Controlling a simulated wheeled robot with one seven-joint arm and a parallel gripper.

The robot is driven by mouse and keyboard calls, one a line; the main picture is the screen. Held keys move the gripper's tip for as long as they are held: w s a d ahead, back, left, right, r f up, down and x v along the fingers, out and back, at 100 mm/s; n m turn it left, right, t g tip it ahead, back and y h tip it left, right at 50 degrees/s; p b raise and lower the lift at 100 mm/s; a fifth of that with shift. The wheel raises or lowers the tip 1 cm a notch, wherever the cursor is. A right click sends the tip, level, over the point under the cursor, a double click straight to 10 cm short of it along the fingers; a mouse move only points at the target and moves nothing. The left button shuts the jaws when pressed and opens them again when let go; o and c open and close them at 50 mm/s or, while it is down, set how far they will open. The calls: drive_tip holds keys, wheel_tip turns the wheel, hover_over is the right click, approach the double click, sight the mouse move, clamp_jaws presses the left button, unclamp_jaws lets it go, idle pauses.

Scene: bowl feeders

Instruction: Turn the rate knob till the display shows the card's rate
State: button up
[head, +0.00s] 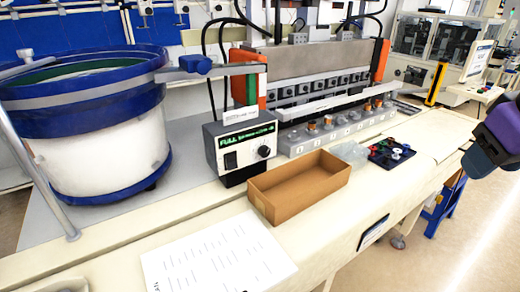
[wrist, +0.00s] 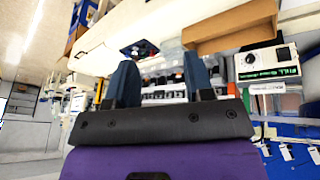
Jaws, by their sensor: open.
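The control box (head: 232,160) stands beside the bowl feeder, with a lit green display (head: 248,136) and a round dark rate knob (head: 264,152) below it. The display starts with "FULL"; the rest is too small to read. In the wrist view the box is upside down at the right, with its knob (wrist: 250,59) and display (wrist: 268,73). A white printed sheet (head: 220,258) lies on the front of the bench; its text is unreadable, and I cannot tell if it is the card. My gripper (wrist: 160,75) is open and empty, far right of the box.
An open cardboard box (head: 298,185) stands right of the control box. A dark tray (head: 392,153) with coloured parts and a clear bag (head: 350,152) lie farther right. The large bowl feeder (head: 85,120) fills the left. A small dark-framed plate (head: 372,232) is on the bench's front edge.

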drive_tip(key=w+d+f+n+h, duration=0.2)
drive_tip(key=w+n+h, duration=0.2)
drive_tip(key=w+n, duration=0.3)
drive_tip(key=w+d+f+n+h, duration=0.1)
drive_tip(key=w+f+n+h, duration=0.1)
drive_tip(key=w+n+h, duration=0.5)
drive_tip(key=n+t+y, duration=1)
drive_tip(key=n+y, duration=0.6)
drive_tip(key=n, duration=1.9)
approach(266, 153)
drive_tip(key=x, duration=0.9)
drive_tip(key=shift+f, duration=0.1)
